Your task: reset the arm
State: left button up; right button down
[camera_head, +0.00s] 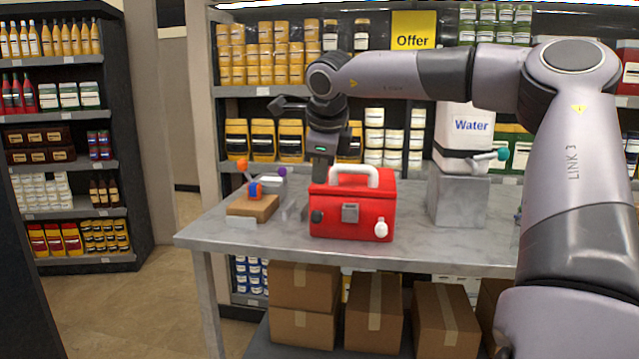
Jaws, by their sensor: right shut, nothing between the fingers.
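My right arm reaches in from the right across the picture. Its gripper (320,172) points down at the back left edge of the red box, shut and empty. The red box (352,207) has a white handle on top and stands on the grey table. The fingertips are partly hidden behind the box, so I cannot tell whether they touch it. My left gripper is not in view.
The grey table (450,245) also holds a small wooden block with coloured knobs (254,206) at left and a white water container (463,130) on a metal block at right. Cardboard boxes (375,312) sit below. Stocked shelves (70,160) stand behind and at left.

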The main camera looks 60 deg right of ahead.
jog(key=shift+a+r, duration=0.1)
jog(key=shift+r, duration=0.05)
dwell(0.5)
jog(key=a+f+m+t+y+p, duration=0.25)
jog(key=a+f+m+y, duration=0.2)
jog(key=a+f, duration=0.4)
jog(key=w+a+f+m+t+y+p, duration=0.1)
jog(key=a+f+m+t+y, duration=0.35)
jog(key=f, duration=0.65)
jog(key=a+f+m+t+y+p, duration=0.15)
jog(key=a+f+m+y, duration=0.25)
jog(key=a+f+m, duration=0.45)
jog(key=s+a+f+m+g+h+p, duration=0.2)
jog(key=s+a+f+m+h+p, duration=0.2)
jog(key=s+a+f+m, duration=0.8)
jog(key=a+f+m+h, duration=0.2)
jog(key=m, duration=0.7)
jog(key=shift+s+h, duration=0.3)
jog(key=shift+s, duration=0.05)
